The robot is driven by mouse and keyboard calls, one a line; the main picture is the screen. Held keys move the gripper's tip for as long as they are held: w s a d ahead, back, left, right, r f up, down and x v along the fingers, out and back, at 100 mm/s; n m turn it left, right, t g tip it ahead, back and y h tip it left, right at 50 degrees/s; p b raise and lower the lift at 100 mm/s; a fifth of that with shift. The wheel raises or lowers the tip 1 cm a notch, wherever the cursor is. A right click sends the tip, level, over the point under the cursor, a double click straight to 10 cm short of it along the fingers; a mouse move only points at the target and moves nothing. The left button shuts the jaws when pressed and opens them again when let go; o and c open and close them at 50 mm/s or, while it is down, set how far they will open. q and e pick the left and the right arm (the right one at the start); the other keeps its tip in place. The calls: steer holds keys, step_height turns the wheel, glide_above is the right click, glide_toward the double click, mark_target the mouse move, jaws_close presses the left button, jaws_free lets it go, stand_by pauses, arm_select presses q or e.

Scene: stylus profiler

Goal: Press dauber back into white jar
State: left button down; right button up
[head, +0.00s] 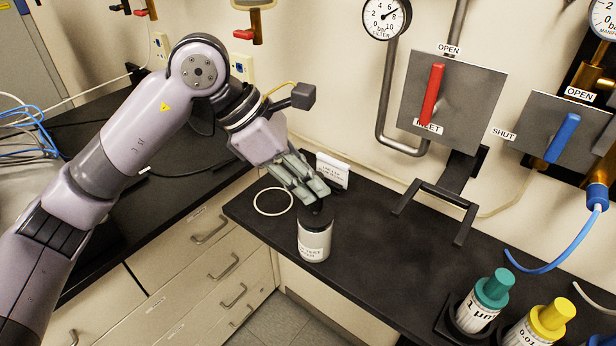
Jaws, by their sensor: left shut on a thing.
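The white jar (315,243) stands upright on the black bench top near its front edge, with a printed label on its side. The black dauber (317,208) shows at the jar's mouth, below my left gripper's fingers. My left gripper (309,192) reaches in from the upper left, tilted down, and is shut on the dauber right above the jar. The fingers hide most of the dauber's upper part, and I cannot tell how deep it sits in the jar. My right gripper is out of view.
A white ring (273,201) and a small white sign (332,171) are close to the jar. A teal-capped bottle (482,302) and a yellow-capped bottle (541,325) stand at the front right. A red lever (432,95) and a blue lever (562,138) are on wall panels.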

mark_target(308, 213)
arm_select(q)
steer(key=shift+f+b, duration=0.45)
steer(key=shift+f, duration=0.15)
steer(key=c, duration=1.4)
jaws_free()
steer(key=shift+c, duration=0.2)
steer(key=shift+r, duration=0.15)
steer(key=shift+c, duration=0.4)
step_height(308, 213, up, 7)
steer(key=p, duration=0.3)
steer(key=shift+p, duration=0.35)
